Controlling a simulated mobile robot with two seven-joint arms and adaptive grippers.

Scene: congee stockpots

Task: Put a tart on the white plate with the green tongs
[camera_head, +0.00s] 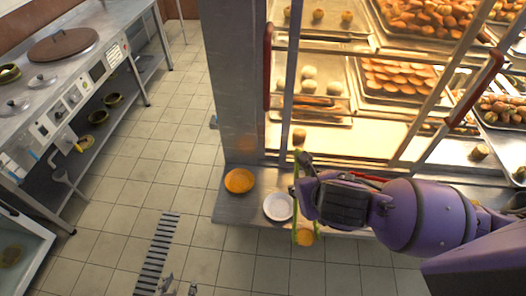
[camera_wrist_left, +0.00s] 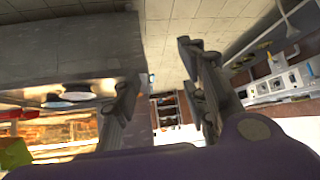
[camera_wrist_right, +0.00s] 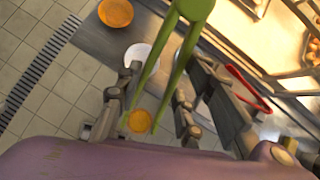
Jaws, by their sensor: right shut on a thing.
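My right gripper (camera_head: 303,192) is shut on the green tongs (camera_wrist_right: 192,12), in front of the pastry case's lower shelf. In the right wrist view, its fingers (camera_wrist_right: 155,88) stand either side of the tongs. A round golden tart (camera_wrist_right: 138,120) shows between the tong tips; it also shows in the head view (camera_head: 306,237), past the shelf's front edge. Firm contact with both tips cannot be told. The white plate (camera_head: 279,206) lies empty on the shelf, left of the tongs. My left gripper (camera_wrist_left: 160,70) is open and empty; it shows at the bottom of the head view (camera_head: 178,289).
An orange plate (camera_head: 240,181) lies left of the white plate on the metal shelf (camera_head: 228,212). Behind stands a lit case with pastry trays (camera_head: 398,78) and red-handled doors (camera_head: 267,66). A red-handled tool (camera_wrist_right: 248,90) lies near my right gripper. A steel cooking counter (camera_head: 88,55) stands left, across open floor.

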